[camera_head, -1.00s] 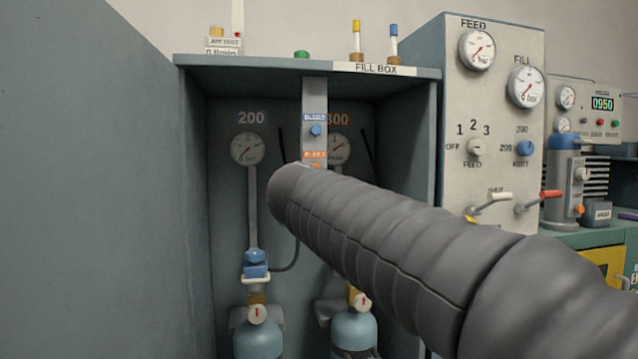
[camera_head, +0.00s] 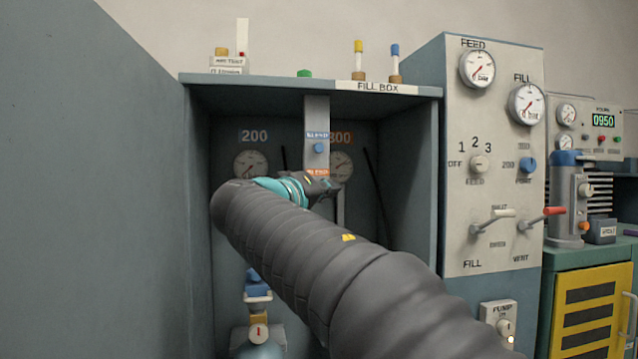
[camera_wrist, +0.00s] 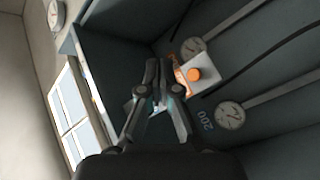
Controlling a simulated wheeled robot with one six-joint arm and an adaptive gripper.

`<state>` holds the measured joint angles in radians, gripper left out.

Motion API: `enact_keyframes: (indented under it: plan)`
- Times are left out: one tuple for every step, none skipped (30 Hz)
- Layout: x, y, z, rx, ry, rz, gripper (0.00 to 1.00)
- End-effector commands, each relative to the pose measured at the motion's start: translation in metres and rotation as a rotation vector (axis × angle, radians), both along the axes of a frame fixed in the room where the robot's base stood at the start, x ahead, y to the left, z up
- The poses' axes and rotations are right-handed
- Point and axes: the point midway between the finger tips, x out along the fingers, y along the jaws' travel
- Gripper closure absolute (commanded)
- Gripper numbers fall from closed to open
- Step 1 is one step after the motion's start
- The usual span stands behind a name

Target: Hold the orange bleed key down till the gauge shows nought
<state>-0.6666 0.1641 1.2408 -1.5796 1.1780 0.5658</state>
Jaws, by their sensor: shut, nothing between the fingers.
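The orange bleed key (camera_wrist: 194,74) is a round orange button on a pale block in the wrist view. In the head view it is hidden behind my gripper, below the orange label (camera_head: 317,172) on the grey strip (camera_head: 317,112). My gripper (camera_wrist: 158,64) is shut and empty; its tips appear just beside the key in the wrist view, and I cannot tell whether they touch. It also shows in front of the strip in the head view (camera_head: 328,185). The 200 gauge (camera_head: 251,164) and 300 gauge (camera_head: 341,165) flank the strip; their needles are too small to read.
A blue button (camera_head: 318,148) sits above the orange label. The fill box (camera_head: 187,130) encloses the strip with side walls and a top shelf. A panel with the FEED gauge (camera_head: 477,69), FILL gauge (camera_head: 526,104) and levers (camera_head: 497,217) stands right. My arm hides the box's lower middle.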

Motion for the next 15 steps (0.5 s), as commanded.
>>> enact_keyframes:
  plan:
    - [0.006, 0.001, 0.004, 0.000, 0.002, -0.002, 1.00]
    - [0.010, 0.002, 0.004, -0.001, 0.002, -0.002, 1.00]
    - [0.015, 0.003, 0.004, -0.002, 0.003, -0.002, 1.00]
    - [0.019, 0.005, 0.005, -0.001, 0.002, -0.001, 1.00]
    - [0.023, 0.006, 0.005, -0.001, 0.002, -0.001, 1.00]
    - [0.028, 0.008, 0.005, -0.001, 0.002, 0.000, 1.00]
    - [0.031, 0.009, 0.005, -0.001, 0.002, 0.000, 1.00]
    - [0.035, 0.010, 0.005, -0.003, 0.001, 0.000, 1.00]
    - [0.040, 0.011, 0.005, -0.002, 0.002, -0.001, 1.00]
    - [0.043, 0.012, 0.004, -0.002, 0.002, -0.001, 1.00]
    - [0.046, 0.013, 0.004, -0.001, 0.002, -0.001, 1.00]
    - [0.050, 0.014, 0.003, -0.001, 0.000, -0.001, 1.00]
    - [0.053, 0.014, 0.003, -0.001, 0.000, -0.001, 1.00]
    - [0.056, 0.015, 0.002, -0.001, 0.000, -0.001, 1.00]
    - [0.059, 0.016, 0.002, -0.001, 0.000, -0.001, 1.00]
